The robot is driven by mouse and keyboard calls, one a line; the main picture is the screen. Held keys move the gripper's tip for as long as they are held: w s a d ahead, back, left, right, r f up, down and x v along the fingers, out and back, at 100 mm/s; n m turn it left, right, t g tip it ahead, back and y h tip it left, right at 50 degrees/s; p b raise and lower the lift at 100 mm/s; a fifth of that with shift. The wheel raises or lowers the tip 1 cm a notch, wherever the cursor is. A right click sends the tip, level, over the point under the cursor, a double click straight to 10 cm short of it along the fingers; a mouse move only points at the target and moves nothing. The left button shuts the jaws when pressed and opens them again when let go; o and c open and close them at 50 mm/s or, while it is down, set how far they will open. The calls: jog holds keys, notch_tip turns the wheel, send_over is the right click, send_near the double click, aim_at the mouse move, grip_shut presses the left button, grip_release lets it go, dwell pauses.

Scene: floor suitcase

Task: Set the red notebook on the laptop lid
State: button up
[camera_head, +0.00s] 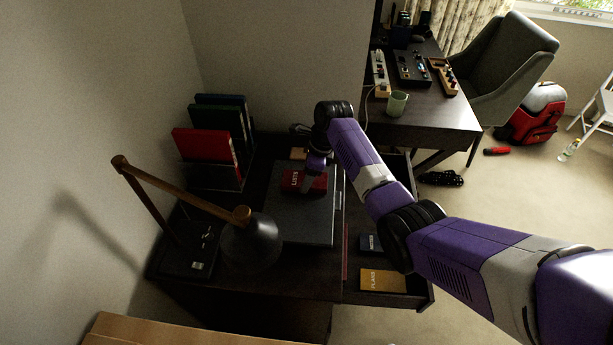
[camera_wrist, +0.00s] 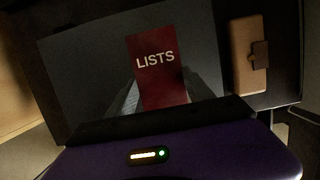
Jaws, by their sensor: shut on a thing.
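The red notebook (camera_head: 292,181), marked LISTS, is over the dark grey closed laptop lid (camera_head: 300,228) on the dark desk. In the wrist view the red notebook (camera_wrist: 157,62) shows against the grey lid (camera_wrist: 85,75), its near part between my fingers. My gripper (camera_head: 317,168) points down at the notebook's right part and is shut on it; the gripper's fingers also show in the wrist view (camera_wrist: 166,97). The notebook looks flat and very near the lid; I cannot tell whether it touches.
A black lamp (camera_head: 250,242) overhangs the laptop's near left. A rack with several upright binders, one red (camera_head: 203,157), stands behind left. A tan case (camera_wrist: 246,55) lies beside the laptop. An open drawer at right holds a yellow notebook (camera_head: 382,280) and a blue one (camera_head: 370,243).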

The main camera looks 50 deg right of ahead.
aim_at(317, 181)
jog(key=shift+f, duration=0.1)
jog(key=o, duration=1.5)
jog(key=v, duration=1.2)
jog(key=shift+s, duration=0.1)
